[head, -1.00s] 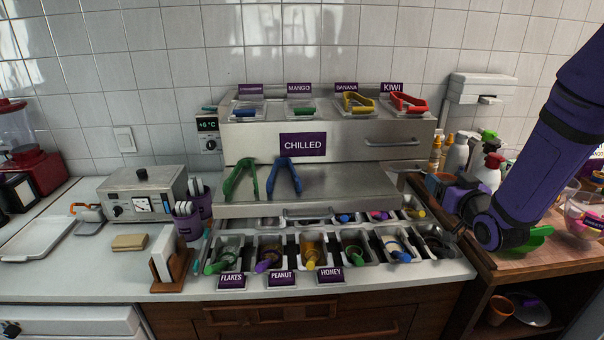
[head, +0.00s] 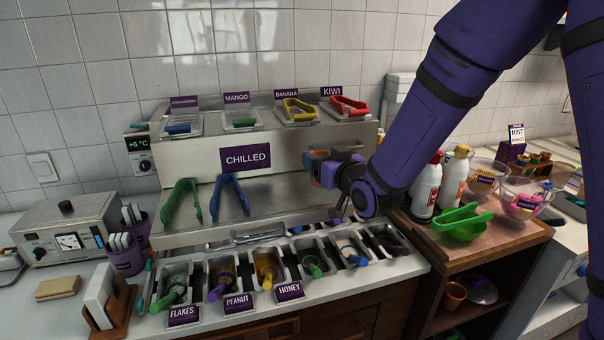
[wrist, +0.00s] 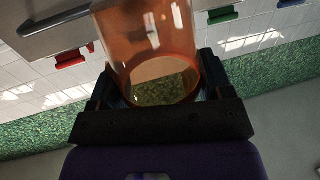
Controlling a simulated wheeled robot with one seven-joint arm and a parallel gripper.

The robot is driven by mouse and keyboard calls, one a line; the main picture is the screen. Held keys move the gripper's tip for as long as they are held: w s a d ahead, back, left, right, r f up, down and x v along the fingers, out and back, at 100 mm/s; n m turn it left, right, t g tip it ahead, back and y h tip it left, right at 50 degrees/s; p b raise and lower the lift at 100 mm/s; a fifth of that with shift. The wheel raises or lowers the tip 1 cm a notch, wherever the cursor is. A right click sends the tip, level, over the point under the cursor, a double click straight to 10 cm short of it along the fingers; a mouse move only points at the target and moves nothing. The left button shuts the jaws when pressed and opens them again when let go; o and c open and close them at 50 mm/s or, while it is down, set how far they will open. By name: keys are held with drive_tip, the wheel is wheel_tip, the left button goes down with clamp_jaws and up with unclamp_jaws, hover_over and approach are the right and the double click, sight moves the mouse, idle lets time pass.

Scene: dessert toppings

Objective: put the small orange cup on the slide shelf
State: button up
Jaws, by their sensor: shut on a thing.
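My gripper (head: 326,168) is shut on a small translucent orange cup. In the wrist view the cup (wrist: 150,45) fills the space between the two dark fingers, and I see through its wall. In the head view only a bit of orange shows at the gripper, mostly hidden by the fingers. I take the steel ledge (head: 268,203) below the CHILLED sign as the slide shelf. Green tongs (head: 182,205) and blue tongs (head: 229,198) lean on its left part. The gripper is in front of the shelf's right end, apparently above it; contact cannot be told.
Topping bins with coloured scoops (head: 263,270) line the counter below the shelf. Sauce bottles (head: 427,188) and a green bowl (head: 461,222) stand on the wooden cart at right. Another orange cup (head: 454,294) sits on the cart's lower shelf. The shelf's middle right looks clear.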

drive_tip(key=shift+w+a+f, duration=0.1)
drive_tip(key=shift+a+f, duration=0.9)
drive_tip(key=shift+a, duration=0.15)
drive_tip(key=shift+w+a+f, duration=0.1)
drive_tip(key=shift+a+f, duration=0.85)
drive_tip(key=shift+a, duration=0.2)
drive_tip(key=shift+f, duration=0.15)
drive_tip(key=o, duration=0.9)
